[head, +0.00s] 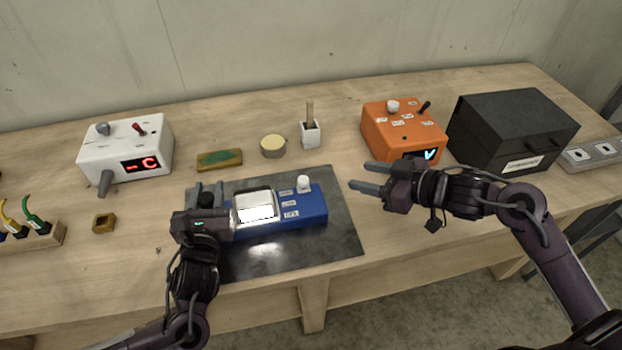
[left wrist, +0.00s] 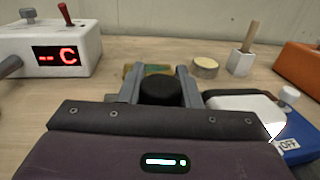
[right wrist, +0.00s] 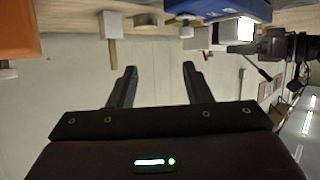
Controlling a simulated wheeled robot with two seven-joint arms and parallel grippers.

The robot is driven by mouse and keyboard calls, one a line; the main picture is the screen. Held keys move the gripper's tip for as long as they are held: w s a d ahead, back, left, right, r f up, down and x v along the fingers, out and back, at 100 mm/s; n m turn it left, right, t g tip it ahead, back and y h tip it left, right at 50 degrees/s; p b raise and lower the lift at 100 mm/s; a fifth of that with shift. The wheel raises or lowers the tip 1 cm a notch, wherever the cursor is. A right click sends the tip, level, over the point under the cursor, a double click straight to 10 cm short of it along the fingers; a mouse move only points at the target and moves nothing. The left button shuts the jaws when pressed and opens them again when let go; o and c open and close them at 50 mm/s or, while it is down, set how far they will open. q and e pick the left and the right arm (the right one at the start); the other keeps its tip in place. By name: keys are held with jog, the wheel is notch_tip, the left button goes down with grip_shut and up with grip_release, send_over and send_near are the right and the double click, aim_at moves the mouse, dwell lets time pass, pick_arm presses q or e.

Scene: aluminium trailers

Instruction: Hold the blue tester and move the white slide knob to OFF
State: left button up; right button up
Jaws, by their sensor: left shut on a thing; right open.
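The blue tester (head: 315,207) lies on a dark mat, with a bright screen (head: 255,210) and several white labels at its right part. Its white slide knob (head: 303,184) stands at the far end of the label column; it also shows in the left wrist view (left wrist: 289,93). An OFF label (left wrist: 288,146) shows at the near end there. My left gripper (head: 206,190) is shut on a black part (left wrist: 160,88) at the tester's left end. My right gripper (head: 368,177) is open and empty, right of the tester and apart from the knob.
The dark mat (head: 340,235) lies near the table's front edge. Behind are a white box (head: 125,150), a green-topped block (head: 220,159), a round tin (head: 273,147) and a white holder with a stick (head: 310,134). An orange box (head: 400,130) and black case (head: 512,130) stand right.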

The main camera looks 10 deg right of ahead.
aim_at(305, 180)
jog(key=shift+n+g+y, duration=0.4)
jog(key=shift+y, duration=0.1)
jog(key=w+a+f, duration=0.1)
jog(key=w+a, duration=0.1)
jog(key=a, duration=0.1)
jog(key=w+a+f, duration=0.2)
jog(key=a, duration=0.2)
jog(key=w+a+f, duration=0.2)
jog(key=a, duration=0.1)
jog(key=shift+a, duration=0.3)
jog(key=shift+s, duration=0.1)
grip_shut()
